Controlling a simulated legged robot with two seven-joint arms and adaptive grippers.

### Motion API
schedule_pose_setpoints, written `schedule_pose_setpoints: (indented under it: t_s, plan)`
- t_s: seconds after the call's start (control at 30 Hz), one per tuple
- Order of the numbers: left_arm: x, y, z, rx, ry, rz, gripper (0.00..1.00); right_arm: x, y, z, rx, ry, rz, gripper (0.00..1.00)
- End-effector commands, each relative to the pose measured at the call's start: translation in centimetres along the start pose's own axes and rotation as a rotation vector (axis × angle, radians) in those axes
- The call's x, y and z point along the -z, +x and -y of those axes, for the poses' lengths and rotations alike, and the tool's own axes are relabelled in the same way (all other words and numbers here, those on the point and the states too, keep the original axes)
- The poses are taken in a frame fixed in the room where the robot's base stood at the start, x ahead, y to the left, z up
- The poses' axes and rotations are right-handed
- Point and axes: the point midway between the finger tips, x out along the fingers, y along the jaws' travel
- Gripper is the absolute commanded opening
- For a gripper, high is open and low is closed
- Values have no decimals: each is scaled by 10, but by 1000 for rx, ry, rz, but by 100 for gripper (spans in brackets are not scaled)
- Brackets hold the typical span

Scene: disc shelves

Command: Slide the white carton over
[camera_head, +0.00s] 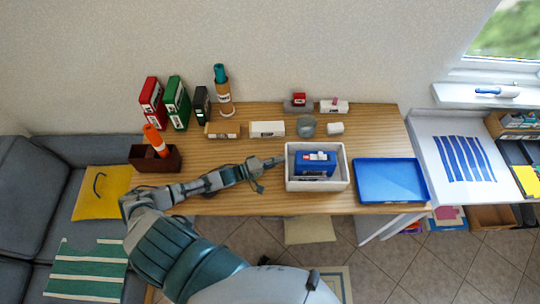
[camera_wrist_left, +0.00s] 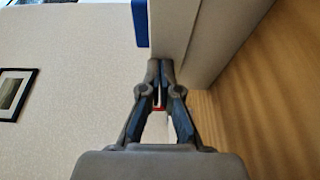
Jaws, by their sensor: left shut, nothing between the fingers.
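A white open-topped carton (camera_head: 317,186) stands on the wooden table, right of the middle, with a blue box (camera_head: 314,170) inside it. Its pale wall (camera_wrist_left: 205,45) also shows in the left wrist view. A smaller closed white box (camera_head: 267,129) lies further back on the table. My left gripper (camera_head: 275,161) is shut and empty, just left of the open carton's left wall. In the left wrist view its fingertips (camera_wrist_left: 160,68) are together close against the pale wall; I cannot tell if they touch it. My right gripper is not in view.
A blue tray (camera_head: 390,181) lies right of the open carton, with a narrow gap between. A glass (camera_head: 306,126) and small boxes stand behind it. A brown box (camera_head: 154,158) holding an orange bottle stands at the left. Upright binders (camera_head: 176,103) stand at the back left.

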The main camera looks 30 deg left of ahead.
Motion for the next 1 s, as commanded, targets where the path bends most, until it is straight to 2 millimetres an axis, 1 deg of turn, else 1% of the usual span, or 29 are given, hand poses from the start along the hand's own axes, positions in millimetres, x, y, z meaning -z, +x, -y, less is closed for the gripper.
schedule_pose_setpoints:
  t_s: [0.03,0.1,0.2,0.83,1.0]
  plan:
    - [-8,9,-4,-5,-4,1,0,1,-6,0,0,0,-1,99]
    - [-17,17,-4,-3,-3,0,0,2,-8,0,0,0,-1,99]
    - [-24,25,-3,-3,-1,1,0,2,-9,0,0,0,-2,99]
    - [-25,25,0,0,-1,0,0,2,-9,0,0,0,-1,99]
    - [-29,26,0,0,-2,-1,0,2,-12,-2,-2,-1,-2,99]
